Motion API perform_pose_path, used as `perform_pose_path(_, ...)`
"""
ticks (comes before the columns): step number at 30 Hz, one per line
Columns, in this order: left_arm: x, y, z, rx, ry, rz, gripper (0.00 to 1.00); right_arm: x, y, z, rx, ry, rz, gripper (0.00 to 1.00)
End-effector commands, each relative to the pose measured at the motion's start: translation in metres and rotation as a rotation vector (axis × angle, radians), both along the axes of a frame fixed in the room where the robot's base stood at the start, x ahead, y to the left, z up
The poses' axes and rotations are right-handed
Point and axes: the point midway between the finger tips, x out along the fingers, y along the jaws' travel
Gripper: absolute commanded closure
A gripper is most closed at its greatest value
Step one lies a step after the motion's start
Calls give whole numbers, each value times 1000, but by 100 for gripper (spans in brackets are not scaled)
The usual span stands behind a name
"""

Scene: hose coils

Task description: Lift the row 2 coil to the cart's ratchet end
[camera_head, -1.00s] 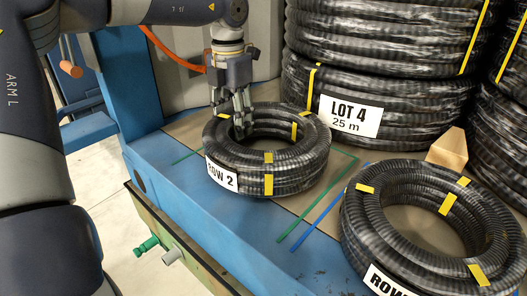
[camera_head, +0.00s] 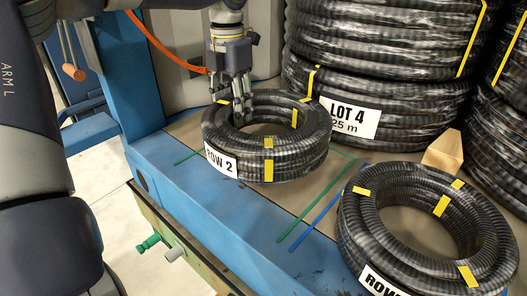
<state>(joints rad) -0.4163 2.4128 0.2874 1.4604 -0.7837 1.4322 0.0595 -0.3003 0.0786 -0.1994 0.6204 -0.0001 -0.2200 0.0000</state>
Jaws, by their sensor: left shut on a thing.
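The row 2 coil (camera_head: 290,165) is a black ribbed hose coil with yellow bands and a white "ROW 2" label. It is slightly tilted and appears raised a little off the brown sheet. My left gripper (camera_head: 239,112) is shut on the coil's far left side, with its fingers reaching over the hose ring; the fingertips are partly hidden by the coil. My right gripper is not in view. I cannot make out the cart or its ratchet end for certain.
Another labelled coil (camera_head: 355,237) lies at the lower right. Large stacked coils with a "LOT 4" label (camera_head: 349,117) stand behind. A wooden wedge (camera_head: 443,150) sits beside them. A blue beam (camera_head: 205,205) edges the platform; green and grey fittings stick out below.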

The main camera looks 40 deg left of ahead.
Motion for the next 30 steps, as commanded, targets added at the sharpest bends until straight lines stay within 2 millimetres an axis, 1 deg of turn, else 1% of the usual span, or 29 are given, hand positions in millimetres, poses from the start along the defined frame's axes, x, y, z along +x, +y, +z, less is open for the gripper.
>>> perform_pose_path(1,1,-1,6,-3,-7,0,100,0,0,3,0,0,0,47)
perform_pose_path(13,1,-1,22,-4,-8,1,100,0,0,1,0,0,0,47)
perform_pose_path(23,1,-1,25,-4,-7,0,100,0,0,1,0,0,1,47)
perform_pose_path(24,1,-1,25,-4,-7,0,63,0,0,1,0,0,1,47)
perform_pose_path(29,1,-1,25,-4,-7,0,100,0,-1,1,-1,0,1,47)
perform_pose_path(30,1,-1,25,-4,-7,0,100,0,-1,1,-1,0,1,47)
